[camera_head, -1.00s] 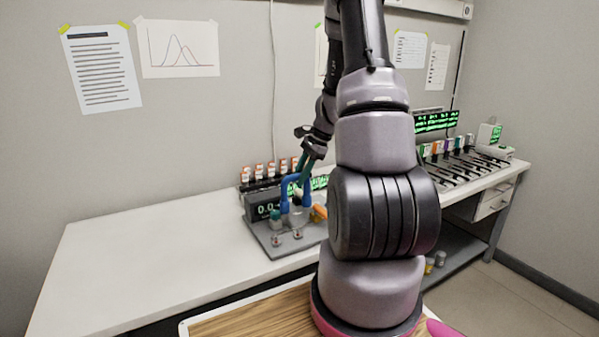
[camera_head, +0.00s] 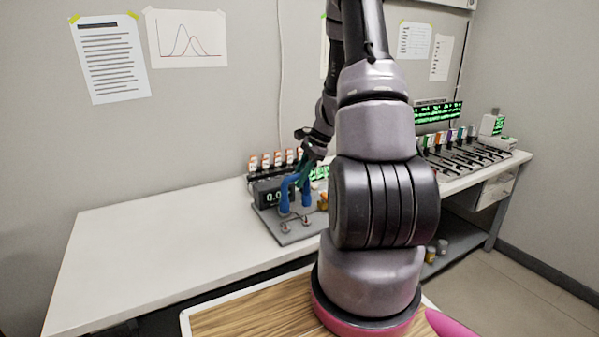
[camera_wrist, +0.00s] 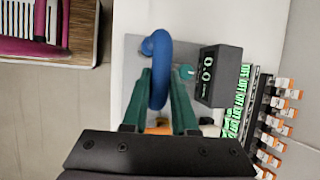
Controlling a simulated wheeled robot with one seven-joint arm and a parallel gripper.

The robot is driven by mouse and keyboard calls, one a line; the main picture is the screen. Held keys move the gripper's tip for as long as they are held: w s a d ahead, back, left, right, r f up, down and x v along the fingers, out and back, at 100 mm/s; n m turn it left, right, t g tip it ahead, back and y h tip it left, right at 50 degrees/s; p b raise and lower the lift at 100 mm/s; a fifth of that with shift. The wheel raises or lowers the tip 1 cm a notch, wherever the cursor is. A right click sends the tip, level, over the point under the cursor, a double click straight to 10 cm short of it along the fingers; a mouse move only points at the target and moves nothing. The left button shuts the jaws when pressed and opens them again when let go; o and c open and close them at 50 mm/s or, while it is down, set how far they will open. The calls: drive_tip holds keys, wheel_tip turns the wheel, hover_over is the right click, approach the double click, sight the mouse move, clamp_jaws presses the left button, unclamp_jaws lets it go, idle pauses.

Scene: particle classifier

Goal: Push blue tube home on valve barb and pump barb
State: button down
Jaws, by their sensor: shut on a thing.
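The blue tube (camera_head: 285,196) is bent into an arch above a grey base plate (camera_head: 285,228), with its two ends pointing down. In the wrist view the tube (camera_wrist: 162,45) runs between my green fingers. My gripper (camera_wrist: 160,82) is shut on the blue tube; in the head view my gripper (camera_head: 306,168) is at the top of the arch. The valve barb and pump barb cannot be made out; the tube and fingers cover that area. I cannot tell how far the tube ends sit on anything.
A dark display box (camera_wrist: 220,75) stands close beside the tube, with a small teal knob (camera_wrist: 187,72) between. A row of orange-and-white capped items (camera_head: 275,161) is behind. The left of the white bench (camera_head: 150,255) is clear. More apparatus (camera_head: 470,152) stands at the right.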

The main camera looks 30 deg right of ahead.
drive_tip(key=shift+f, duration=1.65)
drive_tip(key=shift+f, duration=1.75)
drive_tip(key=c, duration=0.6)
unclamp_jaws()
drive_tip(key=shift+d+r, duration=0.1)
drive_tip(key=v, duration=1)
drive_tip(key=shift+d+r, duration=0.1)
drive_tip(key=shift+r, duration=0.2)
